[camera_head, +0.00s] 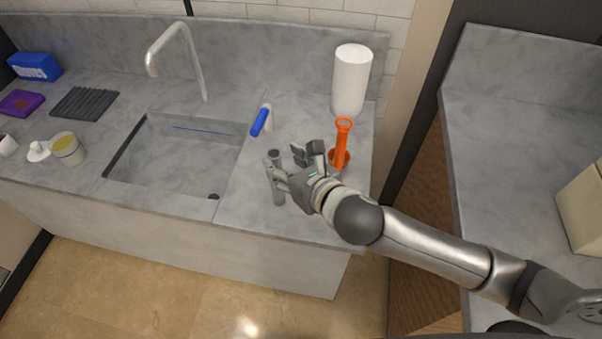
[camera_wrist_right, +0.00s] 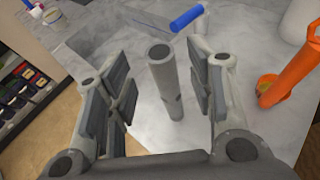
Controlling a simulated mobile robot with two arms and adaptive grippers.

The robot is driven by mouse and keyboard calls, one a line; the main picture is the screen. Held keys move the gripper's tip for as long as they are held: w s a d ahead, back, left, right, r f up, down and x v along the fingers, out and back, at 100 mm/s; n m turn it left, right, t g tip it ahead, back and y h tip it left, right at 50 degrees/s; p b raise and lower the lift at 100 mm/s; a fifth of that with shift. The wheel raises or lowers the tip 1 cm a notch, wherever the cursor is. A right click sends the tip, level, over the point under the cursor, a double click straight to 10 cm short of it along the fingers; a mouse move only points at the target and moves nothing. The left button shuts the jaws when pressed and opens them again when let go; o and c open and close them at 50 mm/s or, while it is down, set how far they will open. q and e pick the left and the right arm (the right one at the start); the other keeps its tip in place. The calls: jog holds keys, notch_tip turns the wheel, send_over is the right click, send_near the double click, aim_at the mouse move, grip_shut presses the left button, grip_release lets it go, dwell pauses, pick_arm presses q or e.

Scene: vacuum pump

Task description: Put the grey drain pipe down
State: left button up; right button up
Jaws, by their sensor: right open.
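The grey drain pipe (camera_head: 276,178) stands upright on the marble counter, to the right of the sink, in the head view. In the right wrist view the pipe (camera_wrist_right: 163,85) shows its open round top and stands between the two fingers. My right gripper (camera_head: 286,163) is open around the pipe, with a visible gap on each side; it also shows in the right wrist view (camera_wrist_right: 160,100). My left gripper is not in view.
An orange plunger-like tool (camera_head: 341,145) stands close to the right of my gripper. A white cylinder (camera_head: 351,80) and a blue-handled item (camera_head: 260,122) are behind. The sink (camera_head: 175,160) lies left; the counter's front edge is near.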

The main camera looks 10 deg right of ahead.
jog(key=v, duration=0.6)
jog(key=shift+s, duration=0.2)
